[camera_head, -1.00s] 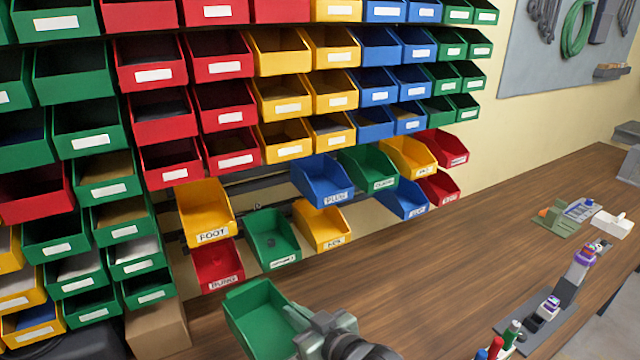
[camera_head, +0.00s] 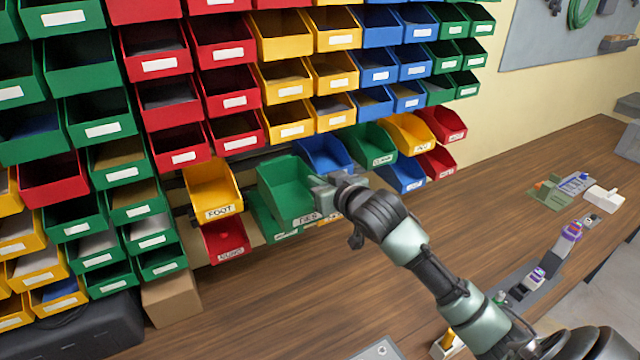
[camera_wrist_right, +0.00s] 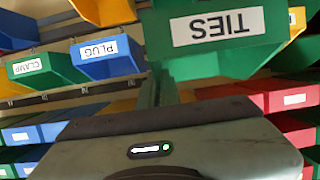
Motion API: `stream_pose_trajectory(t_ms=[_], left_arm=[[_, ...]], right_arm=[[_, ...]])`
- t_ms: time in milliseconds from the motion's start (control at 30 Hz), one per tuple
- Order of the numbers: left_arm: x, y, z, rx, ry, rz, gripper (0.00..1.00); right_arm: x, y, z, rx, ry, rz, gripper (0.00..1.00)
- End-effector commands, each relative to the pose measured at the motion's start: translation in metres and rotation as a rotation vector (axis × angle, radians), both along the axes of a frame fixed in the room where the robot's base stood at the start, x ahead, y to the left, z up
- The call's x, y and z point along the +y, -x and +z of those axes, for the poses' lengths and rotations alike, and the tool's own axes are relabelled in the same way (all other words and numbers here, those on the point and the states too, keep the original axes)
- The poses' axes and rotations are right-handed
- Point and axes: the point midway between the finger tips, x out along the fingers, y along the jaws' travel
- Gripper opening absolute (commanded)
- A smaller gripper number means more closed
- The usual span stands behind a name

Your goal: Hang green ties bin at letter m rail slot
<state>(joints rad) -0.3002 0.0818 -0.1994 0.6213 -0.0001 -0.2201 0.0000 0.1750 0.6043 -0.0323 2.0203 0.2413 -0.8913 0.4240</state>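My right gripper (camera_head: 326,188) is shut on the right side of the green ties bin (camera_head: 282,183). The bin is roughly upright, with its open top showing and no contents seen. In the right wrist view the white TIES label on the bin (camera_wrist_right: 158,53) reads upside down. In the head view the bin is in front of the rail area between the yellow FOOT bin (camera_head: 212,188) and the blue PLUG bin (camera_head: 322,152). I cannot tell whether it touches the rail. No letter m shows, and the rail behind is hidden. My left gripper is out of view.
Below are a red bin (camera_head: 226,243) and a partly hidden green bin (camera_head: 268,222). A green clamp bin (camera_head: 372,147) is to the right of the blue one. A cardboard box (camera_head: 170,300) stands below left. The wooden table (camera_head: 290,310) is largely clear in front.

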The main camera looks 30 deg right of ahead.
Motion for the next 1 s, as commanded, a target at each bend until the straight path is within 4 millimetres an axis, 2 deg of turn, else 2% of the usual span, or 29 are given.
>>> stream_pose_trajectory(t_ms=[1000], left_arm=[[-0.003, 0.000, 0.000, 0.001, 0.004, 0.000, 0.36]], right_arm=[[-0.004, -0.072, 0.000, -0.001, 0.000, 0.001, 0.00]])
